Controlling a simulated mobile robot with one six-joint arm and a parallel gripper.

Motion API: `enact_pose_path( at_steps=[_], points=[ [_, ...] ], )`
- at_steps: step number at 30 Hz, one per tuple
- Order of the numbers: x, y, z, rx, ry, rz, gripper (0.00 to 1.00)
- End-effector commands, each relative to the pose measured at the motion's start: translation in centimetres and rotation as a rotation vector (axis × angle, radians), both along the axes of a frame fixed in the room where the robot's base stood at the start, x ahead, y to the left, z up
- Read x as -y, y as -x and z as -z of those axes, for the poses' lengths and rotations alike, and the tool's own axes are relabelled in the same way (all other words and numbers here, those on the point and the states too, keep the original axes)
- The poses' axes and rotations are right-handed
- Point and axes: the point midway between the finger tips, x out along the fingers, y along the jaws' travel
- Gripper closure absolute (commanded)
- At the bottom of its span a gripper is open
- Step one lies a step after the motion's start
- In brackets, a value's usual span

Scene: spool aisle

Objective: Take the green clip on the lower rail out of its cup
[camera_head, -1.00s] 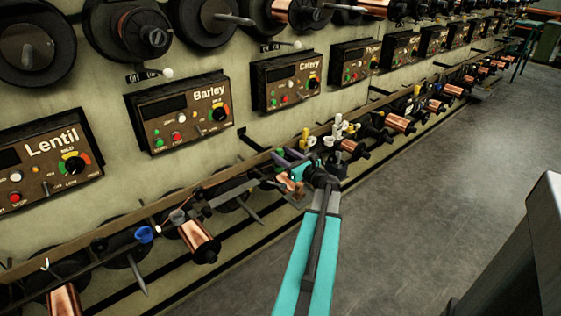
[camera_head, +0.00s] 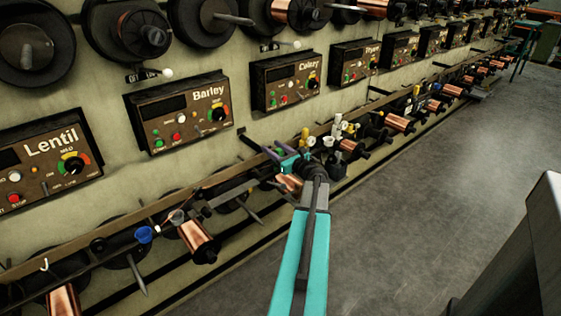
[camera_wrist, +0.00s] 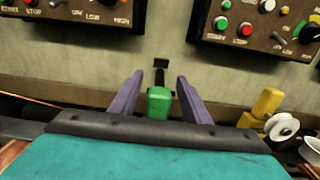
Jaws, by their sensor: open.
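The green clip (camera_wrist: 159,103) shows in the wrist view, between the two purple fingers of my gripper (camera_wrist: 155,95). There is a visible gap on each side of the clip, so the fingers are apart and not closed on it. In the head view my gripper (camera_head: 278,153) is at the lower rail (camera_head: 200,186), below and between the Barley and Celery panels. In that view a small green spot shows at the fingers. The cup under the clip is hidden behind my gripper's body in the wrist view.
A yellow clip (camera_wrist: 266,103) and a white roller (camera_wrist: 284,127) are close on the right. A blue cup (camera_head: 144,235) and copper spools (camera_head: 198,238) are along the rail at left. Control panels (camera_head: 180,112) stand above. The floor (camera_head: 430,190) at right is clear.

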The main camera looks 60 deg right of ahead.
Motion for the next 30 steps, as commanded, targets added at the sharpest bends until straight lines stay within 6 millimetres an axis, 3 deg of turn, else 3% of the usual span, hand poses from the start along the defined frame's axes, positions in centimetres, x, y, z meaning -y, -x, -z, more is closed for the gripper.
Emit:
enact_pose_path(
  at_steps=[17,18,25,30],
  points=[
    [0.02,-0.28,0.01,0.000,0.000,0.000,0.57],
    [0.02,-0.29,0.01,0.000,0.000,0.000,0.59],
    [0.01,-0.30,0.02,0.000,0.000,-0.001,0.98],
    [-0.01,-0.32,0.00,0.000,0.000,-0.001,1.00]
  ],
)
